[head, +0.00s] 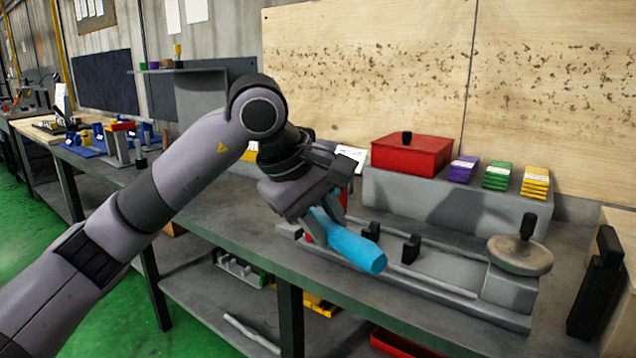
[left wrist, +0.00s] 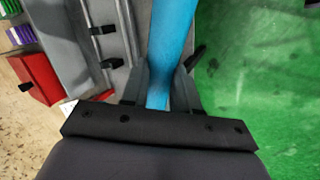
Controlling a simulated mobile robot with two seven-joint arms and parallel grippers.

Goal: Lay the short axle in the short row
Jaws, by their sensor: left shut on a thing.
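My left gripper (head: 325,217) is shut on a light-blue cylinder (head: 352,246), which I take to be the short axle. It holds the cylinder tilted, above the front edge of the grinder bed (head: 450,283). In the left wrist view the cylinder (left wrist: 172,35) runs up between the two fingers (left wrist: 162,88), and its far end is cut off by the frame. I cannot make out which place is the short row. My right gripper is not in view.
Black supports (head: 411,248) stand on the bed, and a round handwheel (head: 519,255) is at its right end. A red box (head: 411,155) and purple, green and yellow stacks sit on a grey ledge behind. A notched grey rack (head: 240,268) lies on the lower shelf.

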